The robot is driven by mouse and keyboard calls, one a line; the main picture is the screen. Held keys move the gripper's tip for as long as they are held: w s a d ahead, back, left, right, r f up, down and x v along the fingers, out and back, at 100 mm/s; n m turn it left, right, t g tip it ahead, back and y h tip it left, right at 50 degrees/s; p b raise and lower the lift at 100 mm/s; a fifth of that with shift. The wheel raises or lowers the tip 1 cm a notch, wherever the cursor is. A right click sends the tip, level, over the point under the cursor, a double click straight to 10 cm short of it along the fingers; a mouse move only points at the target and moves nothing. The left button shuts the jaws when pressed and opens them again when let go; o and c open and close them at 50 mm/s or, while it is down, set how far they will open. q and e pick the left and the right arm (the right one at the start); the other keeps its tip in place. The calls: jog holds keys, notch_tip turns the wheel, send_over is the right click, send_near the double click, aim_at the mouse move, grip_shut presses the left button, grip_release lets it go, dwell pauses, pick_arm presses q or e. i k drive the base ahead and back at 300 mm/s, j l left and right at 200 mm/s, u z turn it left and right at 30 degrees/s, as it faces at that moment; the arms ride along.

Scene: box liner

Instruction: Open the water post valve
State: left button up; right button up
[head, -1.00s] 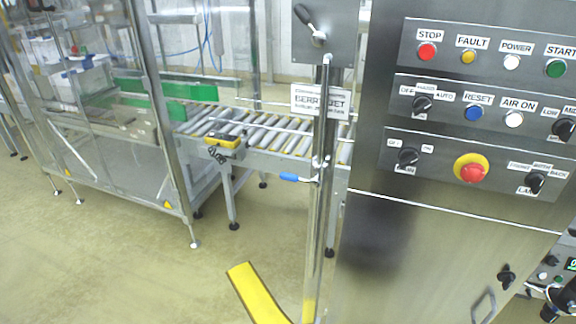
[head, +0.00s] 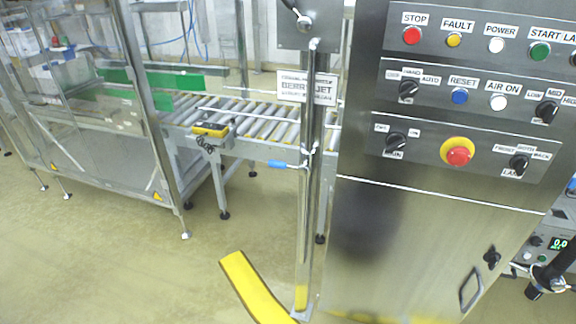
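The water post is a slim upright metal pipe (head: 306,200) just left of the steel control cabinet. A valve with a blue lever handle (head: 278,164) sits partway up it; the handle points left and lies about level. A sign (head: 306,88) is fixed to the post above the valve. Neither of my gripper fingertips can be made out. A dark part with a pale band (head: 545,280) shows at the lower right edge; I cannot tell whether it is my arm.
The control cabinet (head: 400,240) with buttons and a red emergency stop (head: 458,156) fills the right side. A roller conveyor (head: 262,124) runs behind the post. A yellow floor strip (head: 252,288) lies at the post's foot. Open floor (head: 110,260) is at lower left.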

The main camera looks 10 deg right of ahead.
aim_at(304, 168)
jog(key=z, duration=0.45)
jog(key=i+z, duration=0.1)
jog(key=z, duration=0.3)
jog(key=j+z, duration=0.1)
jog(key=z, duration=0.35)
jog(key=j+z, duration=0.1)
jog(key=z, duration=0.3)
jog(key=i+j+z, duration=0.1)
jog(key=z, duration=0.35)
jog(key=j+z, duration=0.35)
jog(key=j, duration=0.15)
jog(key=j+z, duration=0.35)
jog(key=j, duration=0.15)
jog(key=j+z, duration=0.35)
jog(key=j, duration=0.15)
jog(key=k+j+z, duration=0.2)
jog(key=j+z, duration=0.15)
jog(key=k+j+z, duration=0.2)
jog(key=j+z, duration=0.15)
jog(key=j, duration=0.15)
